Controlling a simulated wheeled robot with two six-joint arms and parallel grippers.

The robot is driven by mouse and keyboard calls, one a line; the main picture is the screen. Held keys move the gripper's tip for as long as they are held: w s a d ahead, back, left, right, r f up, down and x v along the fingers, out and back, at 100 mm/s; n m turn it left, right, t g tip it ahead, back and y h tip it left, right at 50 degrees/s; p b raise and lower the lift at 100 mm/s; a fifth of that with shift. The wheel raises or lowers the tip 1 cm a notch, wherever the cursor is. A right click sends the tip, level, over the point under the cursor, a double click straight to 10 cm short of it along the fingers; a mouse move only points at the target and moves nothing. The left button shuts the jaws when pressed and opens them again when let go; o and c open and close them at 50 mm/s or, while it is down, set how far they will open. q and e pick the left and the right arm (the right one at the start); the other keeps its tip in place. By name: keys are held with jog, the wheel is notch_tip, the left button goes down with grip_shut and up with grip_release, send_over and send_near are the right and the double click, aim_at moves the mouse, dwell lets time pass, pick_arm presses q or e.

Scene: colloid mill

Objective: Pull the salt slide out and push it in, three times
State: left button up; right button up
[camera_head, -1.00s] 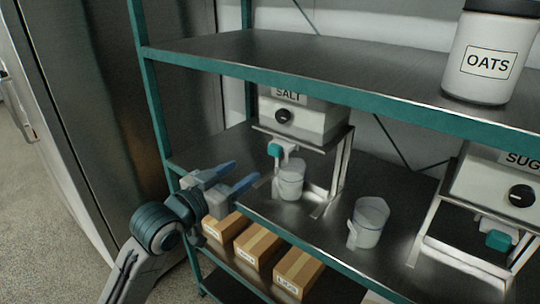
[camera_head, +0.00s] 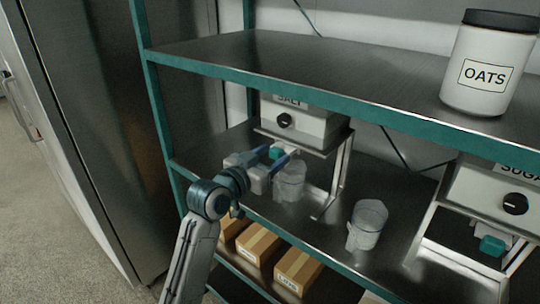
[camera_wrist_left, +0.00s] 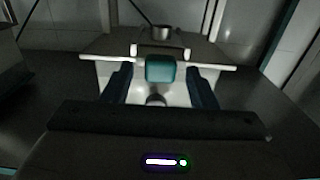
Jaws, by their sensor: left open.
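The salt dispenser (camera_head: 300,122) is a pale box with a black knob, on a metal stand on the middle shelf. Its teal slide handle (camera_head: 276,153) sits under the box, and it also shows in the left wrist view (camera_wrist_left: 160,69). My left gripper (camera_head: 277,156) is open, with its blue fingers on either side of the handle. In the left wrist view the fingers (camera_wrist_left: 160,88) flank the handle with gaps at both sides. A clear measuring cup (camera_head: 289,182) stands below the dispenser, close to the fingers. My right gripper is not in view.
A second clear cup (camera_head: 367,225) stands to the right on the shelf (camera_head: 325,228). The sugar dispenser (camera_head: 490,190) is at the far right. An oats jar (camera_head: 488,70) stands on the upper shelf, whose teal edge overhangs. Boxes (camera_head: 258,245) sit below.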

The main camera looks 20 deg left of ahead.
pick_arm(q)
grip_shut()
jog(key=p+v, duration=0.1)
jog(key=v, duration=0.3)
jog(key=shift+s, duration=0.25)
grip_release()
jog(key=shift+a, duration=0.1)
